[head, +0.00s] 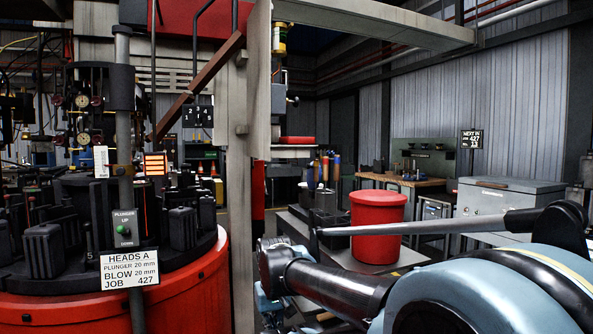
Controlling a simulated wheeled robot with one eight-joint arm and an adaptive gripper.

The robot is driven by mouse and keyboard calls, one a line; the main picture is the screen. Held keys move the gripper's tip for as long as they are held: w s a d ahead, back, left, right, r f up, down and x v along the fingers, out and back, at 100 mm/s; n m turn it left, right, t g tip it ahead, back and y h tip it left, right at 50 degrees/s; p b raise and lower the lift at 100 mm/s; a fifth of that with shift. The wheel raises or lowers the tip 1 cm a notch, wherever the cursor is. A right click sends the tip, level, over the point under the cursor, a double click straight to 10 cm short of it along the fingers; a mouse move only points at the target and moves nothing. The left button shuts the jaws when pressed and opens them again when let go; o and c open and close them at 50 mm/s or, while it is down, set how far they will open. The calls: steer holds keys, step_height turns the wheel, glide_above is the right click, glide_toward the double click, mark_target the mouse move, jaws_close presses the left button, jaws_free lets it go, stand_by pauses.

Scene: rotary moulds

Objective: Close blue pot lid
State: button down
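I see no blue pot and no blue lid in the head view. A red round tub (377,230) with a red top stands on a dark bench right of centre, and its top looks shut. My arm, pale blue and dark grey, crosses the lower right, and it may hide part of the bench. My gripper's fingers do not show. A long grey tapered rod crosses in front of the red tub; I cannot tell what it belongs to.
A big red round machine (115,290) with dark moulds and a "HEADS A" sign (129,269) fills the left. A tall pale post (243,190) stands right of it. A black holder with several tools (323,195) is beside the tub. A grey chest (508,200) stands behind at right.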

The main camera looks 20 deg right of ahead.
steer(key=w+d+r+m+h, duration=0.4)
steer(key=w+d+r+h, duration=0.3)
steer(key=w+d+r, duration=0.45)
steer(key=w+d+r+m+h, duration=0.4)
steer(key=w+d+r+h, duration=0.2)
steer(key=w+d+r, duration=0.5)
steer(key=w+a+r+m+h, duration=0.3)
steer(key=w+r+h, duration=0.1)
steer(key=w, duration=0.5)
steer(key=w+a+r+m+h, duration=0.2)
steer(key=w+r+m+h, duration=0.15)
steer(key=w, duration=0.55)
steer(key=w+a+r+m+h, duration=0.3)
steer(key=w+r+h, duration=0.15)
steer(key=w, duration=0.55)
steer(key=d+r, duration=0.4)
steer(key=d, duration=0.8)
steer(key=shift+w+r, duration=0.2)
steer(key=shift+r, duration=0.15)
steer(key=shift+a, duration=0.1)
